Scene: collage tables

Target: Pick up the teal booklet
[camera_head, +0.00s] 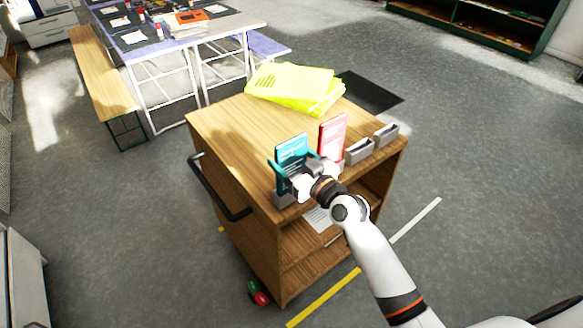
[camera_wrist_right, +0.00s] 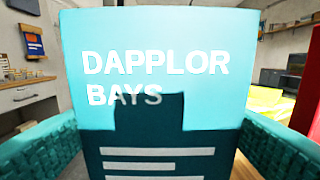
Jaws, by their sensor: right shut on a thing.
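The teal booklet (camera_head: 291,150) stands upright at the front left edge of the wooden cart's top, in a small grey holder (camera_head: 284,199). My right gripper (camera_head: 290,177) is shut on it, with one finger at each side. In the right wrist view the teal booklet (camera_wrist_right: 160,70) fills the middle and its cover reads "DAPPLOR BAYS". The teal finger pads show to its left and right. Whether its lower edge is still inside the holder is hidden by my gripper. My left gripper is not in view.
A red booklet (camera_head: 332,135) stands in a holder just right of the teal one. Two empty grey holders (camera_head: 359,151) (camera_head: 386,134) follow to the right. Yellow-green sheets (camera_head: 295,87) lie at the back of the wooden cart (camera_head: 232,132). A black handle (camera_head: 217,190) sticks out on its left side.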

